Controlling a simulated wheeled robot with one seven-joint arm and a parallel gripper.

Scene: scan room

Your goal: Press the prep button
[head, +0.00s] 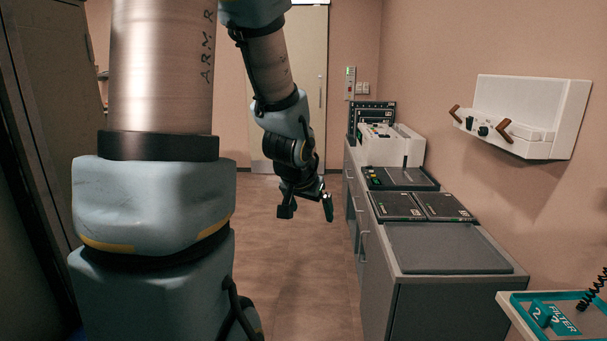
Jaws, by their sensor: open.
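My gripper (307,207) hangs in mid-air left of the counter, pointing down. Its two dark fingers are apart, with nothing between them. I cannot make out a label for the prep button. Small lit green buttons show on a black control box (405,180) on the counter. A white console (393,147) behind it also has small controls on its sloped front. My gripper touches neither of them.
The grey counter (445,249) runs along the right wall, with two dark flat panels (422,206) on it. A white wall unit with brown handles (532,112) juts out above. A teal-edged filter tray (560,318) is at lower right. The floor left of the counter is clear.

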